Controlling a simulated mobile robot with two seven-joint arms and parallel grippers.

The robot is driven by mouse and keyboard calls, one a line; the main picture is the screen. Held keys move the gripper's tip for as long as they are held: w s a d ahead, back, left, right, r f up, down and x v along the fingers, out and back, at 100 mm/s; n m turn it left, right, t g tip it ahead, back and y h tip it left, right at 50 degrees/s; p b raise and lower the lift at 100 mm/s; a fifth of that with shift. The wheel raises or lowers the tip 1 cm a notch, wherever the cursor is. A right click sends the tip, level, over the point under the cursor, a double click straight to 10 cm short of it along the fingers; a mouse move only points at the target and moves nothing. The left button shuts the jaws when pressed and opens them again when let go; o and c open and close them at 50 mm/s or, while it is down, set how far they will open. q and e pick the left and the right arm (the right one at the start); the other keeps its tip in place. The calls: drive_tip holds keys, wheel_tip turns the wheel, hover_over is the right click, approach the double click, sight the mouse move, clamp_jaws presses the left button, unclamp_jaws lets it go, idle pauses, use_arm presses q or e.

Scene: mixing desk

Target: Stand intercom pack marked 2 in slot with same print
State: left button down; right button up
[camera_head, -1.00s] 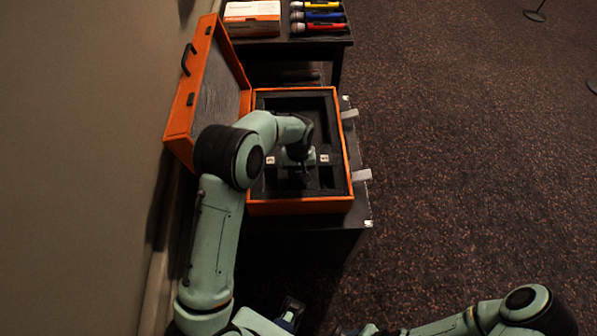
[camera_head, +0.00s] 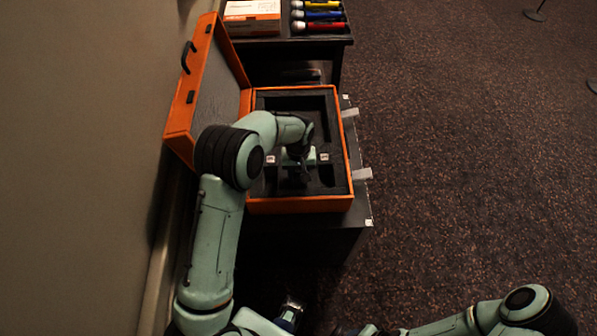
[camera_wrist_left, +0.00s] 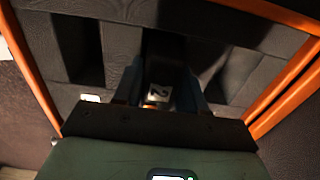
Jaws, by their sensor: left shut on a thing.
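My left gripper (camera_head: 298,177) points down into the front part of the open orange case (camera_head: 300,206). In the left wrist view its fingers (camera_wrist_left: 163,82) are shut on the intercom pack (camera_wrist_left: 158,95), a dark piece with a white label reading 2. Black foam fills the case. The wrist view shows a dark slot on the left (camera_wrist_left: 80,50) and another on the right (camera_wrist_left: 240,70), with the pack at the middle one. How deep the pack sits is hidden by the gripper. Small white labels (camera_head: 324,157) lie on the foam; their print is too small to read.
The case lid (camera_head: 205,90) stands open on the left, near the wall. Behind, a dark table (camera_head: 300,45) holds a white and orange box (camera_head: 252,17) and several microphones (camera_head: 318,15). My right arm crosses the bottom right.

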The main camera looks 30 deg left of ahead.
use_arm(q)
drive_tip(key=shift+s+f, duration=0.2)
drive_tip(key=shift+f, duration=0.3)
use_arm(e)
drive_tip(key=shift+s+f, duration=0.1)
drive_tip(key=shift+f, duration=0.05)
use_arm(q)
drive_tip(key=c, duration=0.6)
unclamp_jaws()
drive_tip(key=shift+o, duration=0.2)
use_arm(e)
drive_tip(key=shift+d, duration=0.1)
use_arm(q)
drive_tip(key=shift+a+f, duration=0.1)
wheel_tip(320, 180, up, 15)
drive_tip(key=shift+w+d+f+p, duration=0.2)
drive_tip(key=shift+w+d+p, duration=0.1)
drive_tip(key=shift+d+p, duration=0.1)
use_arm(e)
drive_tip(key=shift+w+r, duration=0.35)
drive_tip(key=shift+r, duration=0.15)
